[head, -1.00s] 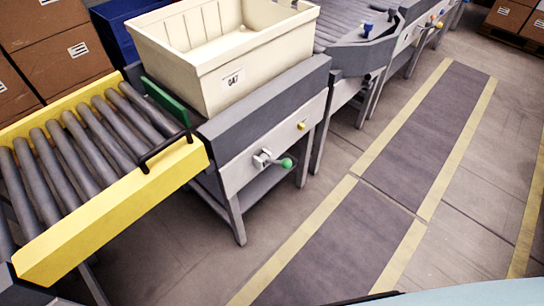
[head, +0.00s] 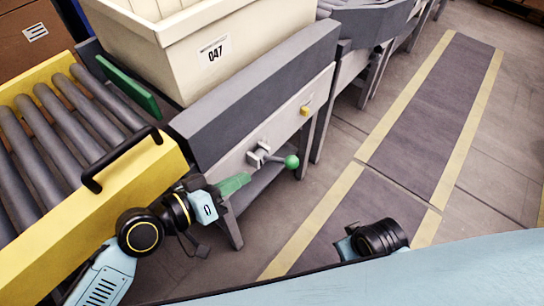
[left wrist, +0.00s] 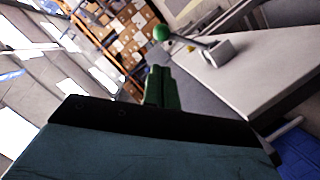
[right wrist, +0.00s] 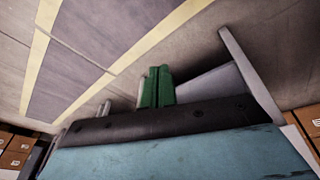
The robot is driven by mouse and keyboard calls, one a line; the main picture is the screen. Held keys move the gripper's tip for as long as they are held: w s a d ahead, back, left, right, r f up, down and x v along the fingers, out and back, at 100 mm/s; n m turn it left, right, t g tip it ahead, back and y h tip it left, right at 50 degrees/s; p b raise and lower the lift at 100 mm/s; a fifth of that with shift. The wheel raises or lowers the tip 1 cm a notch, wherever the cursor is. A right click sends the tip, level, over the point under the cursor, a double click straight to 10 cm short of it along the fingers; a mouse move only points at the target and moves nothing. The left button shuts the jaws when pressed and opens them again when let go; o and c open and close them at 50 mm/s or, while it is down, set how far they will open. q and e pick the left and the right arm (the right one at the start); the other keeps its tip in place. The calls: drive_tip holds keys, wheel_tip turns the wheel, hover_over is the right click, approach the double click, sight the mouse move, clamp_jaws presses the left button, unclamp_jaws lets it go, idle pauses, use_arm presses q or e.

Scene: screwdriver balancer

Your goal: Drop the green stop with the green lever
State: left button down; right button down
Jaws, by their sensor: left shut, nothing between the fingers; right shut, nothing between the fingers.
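The green lever, a green ball knob (head: 292,162) on a short metal arm, sticks out from the front panel of the grey conveyor station. In the left wrist view the knob (left wrist: 162,33) shows just beyond the fingertips. My left gripper (head: 245,178), with green fingers, is shut and empty, a little left of and below the knob, apart from it. The green stop (head: 130,88) is a raised flat plate between the yellow-framed rollers and the station. My right gripper shows only in the right wrist view (right wrist: 157,72), shut and empty, away from the lever.
A cream tote (head: 225,50) labelled 047 sits on the station behind the green stop. A yellow roller frame (head: 120,200) with a black handle (head: 115,160) stands at left, close to my left arm. A yellow button (head: 305,109) sits on the panel. The marked floor lane (head: 420,120) is clear.

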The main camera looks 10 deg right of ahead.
sight(275, 159)
use_arm(q)
drive_tip(key=shift+s, duration=0.1)
drive_tip(key=shift+d, duration=0.1)
